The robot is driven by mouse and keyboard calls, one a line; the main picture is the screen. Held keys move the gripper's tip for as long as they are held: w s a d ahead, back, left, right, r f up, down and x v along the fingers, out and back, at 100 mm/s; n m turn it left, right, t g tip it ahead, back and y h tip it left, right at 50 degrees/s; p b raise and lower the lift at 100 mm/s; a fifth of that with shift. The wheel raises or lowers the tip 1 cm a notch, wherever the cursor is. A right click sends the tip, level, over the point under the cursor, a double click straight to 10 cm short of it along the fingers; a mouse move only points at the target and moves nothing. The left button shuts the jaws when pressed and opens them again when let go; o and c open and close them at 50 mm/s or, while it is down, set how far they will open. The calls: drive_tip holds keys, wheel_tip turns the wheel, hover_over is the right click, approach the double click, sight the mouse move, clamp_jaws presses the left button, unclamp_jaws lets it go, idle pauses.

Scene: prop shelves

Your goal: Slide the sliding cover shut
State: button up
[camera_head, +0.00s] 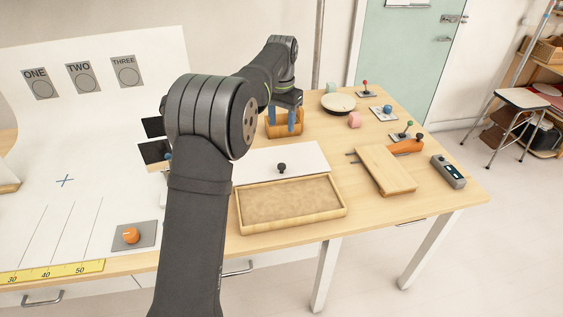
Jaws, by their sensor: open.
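The sliding cover (245,165) is a flat white panel with a black knob (281,168) near its front edge. It lies behind the open wooden box (345,211), whose sandy-coloured inside is uncovered. My arm hides the cover's left end. The gap between the fingers is small in this view.
Right of the box lie a wooden board (385,170), an orange-handled tool (406,147) and a grey device (448,171). An orange knob (131,235) sits at left.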

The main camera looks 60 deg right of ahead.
sight(282, 165)
wheel_tip(282, 165, down, 16)
drive_tip(key=shift+f, duration=0.2)
drive_tip(key=shift+c, duration=0.5)
clamp_jaws()
